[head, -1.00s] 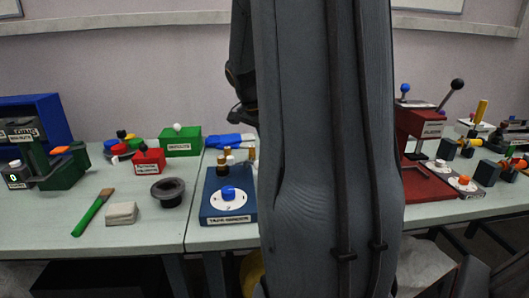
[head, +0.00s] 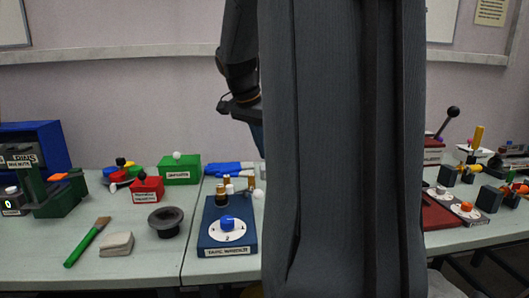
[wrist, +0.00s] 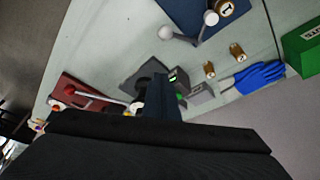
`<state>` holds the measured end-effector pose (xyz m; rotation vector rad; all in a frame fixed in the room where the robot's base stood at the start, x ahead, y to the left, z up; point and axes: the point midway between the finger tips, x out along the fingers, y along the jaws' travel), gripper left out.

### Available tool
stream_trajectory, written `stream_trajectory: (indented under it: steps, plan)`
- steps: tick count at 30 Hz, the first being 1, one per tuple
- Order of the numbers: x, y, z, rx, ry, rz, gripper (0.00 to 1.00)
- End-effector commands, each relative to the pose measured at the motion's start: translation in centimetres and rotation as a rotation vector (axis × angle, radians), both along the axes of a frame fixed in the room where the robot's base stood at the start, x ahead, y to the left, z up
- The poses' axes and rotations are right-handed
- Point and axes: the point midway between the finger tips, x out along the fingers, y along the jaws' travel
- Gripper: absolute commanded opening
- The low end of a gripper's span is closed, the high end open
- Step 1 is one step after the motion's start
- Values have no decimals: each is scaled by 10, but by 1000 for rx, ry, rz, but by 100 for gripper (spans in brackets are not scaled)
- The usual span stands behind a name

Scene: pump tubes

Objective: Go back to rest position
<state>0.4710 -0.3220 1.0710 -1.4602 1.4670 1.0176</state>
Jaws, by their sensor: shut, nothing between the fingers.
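My arm stands in the middle of the head view and hides the middle of the table. Its dark wrist part shows beside the upper link, above the table; the fingertips are mostly hidden behind the link there. In the wrist view my gripper (wrist: 165,88) is shut and empty, its fingers pointing over the bench. It appears apart from the things below, though the exact gap cannot be told.
The blue box with a dial (head: 228,240) stands at the table's middle. Left are a green box (head: 180,172), red box (head: 147,190), black funnel-like piece (head: 166,221) and green-handled brush (head: 88,242). A blue glove (wrist: 253,78) lies on the bench. The space above is clear.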

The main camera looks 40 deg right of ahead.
Motion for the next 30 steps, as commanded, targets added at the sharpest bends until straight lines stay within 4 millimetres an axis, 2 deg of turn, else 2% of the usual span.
stream_trajectory:
  steps: [11, 14, 17, 22, 27, 30]
  plan:
    - [0, 1, -1, 1, 2, 6, 0]
    - [3, 16, -10, 18, 17, 65, 0]
    - [7, 52, -33, 57, 51, 220, 0]
    - [1, 150, -90, 151, 133, 640, 0]
    - [-35, 243, -142, 228, 205, 1073, 0]
    - [-62, 283, -164, 257, 236, 1283, 0]
